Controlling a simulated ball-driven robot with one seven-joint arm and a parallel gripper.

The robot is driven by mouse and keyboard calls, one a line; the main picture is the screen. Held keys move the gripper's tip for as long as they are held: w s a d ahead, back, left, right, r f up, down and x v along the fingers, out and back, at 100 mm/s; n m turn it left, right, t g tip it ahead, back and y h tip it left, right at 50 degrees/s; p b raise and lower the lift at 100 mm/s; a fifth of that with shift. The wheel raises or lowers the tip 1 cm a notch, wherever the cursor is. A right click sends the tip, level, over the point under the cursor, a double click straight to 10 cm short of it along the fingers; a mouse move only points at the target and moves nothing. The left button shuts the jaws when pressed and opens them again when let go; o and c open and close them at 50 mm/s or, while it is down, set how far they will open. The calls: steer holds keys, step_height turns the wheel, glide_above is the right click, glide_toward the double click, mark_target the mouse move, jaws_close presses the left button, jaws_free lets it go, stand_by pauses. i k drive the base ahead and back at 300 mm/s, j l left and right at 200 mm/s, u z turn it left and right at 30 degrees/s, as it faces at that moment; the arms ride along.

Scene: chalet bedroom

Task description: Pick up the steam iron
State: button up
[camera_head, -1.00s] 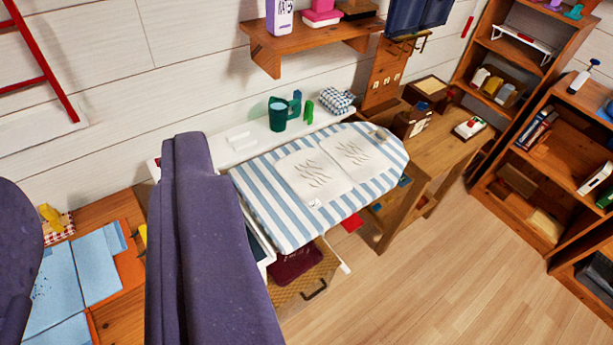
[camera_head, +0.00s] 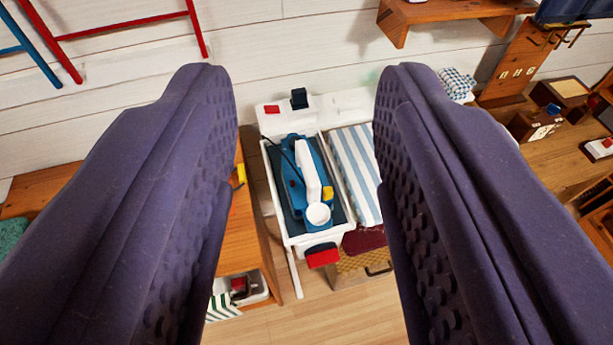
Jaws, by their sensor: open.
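The steam iron (camera_head: 296,180) is blue and white, with a yellow part and a round white piece at its near end. My gripper (camera_head: 305,80) is open and empty. Its two purple, bumpy fingers stand wide apart, and the iron shows in the gap between them, farther off and untouched. The right finger hides most of the ironing board.
A wooden table (camera_head: 246,225) stands close to the left of the tray. A wooden shelf (camera_head: 440,14) is on the wall at the upper right. Bare floor (camera_head: 300,325) shows in front of the tray.

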mark_target(317, 216)
steer(key=i+l+u, duration=0.7)
steer(key=i, duration=0.2)
steer(key=i+l+u, duration=0.35)
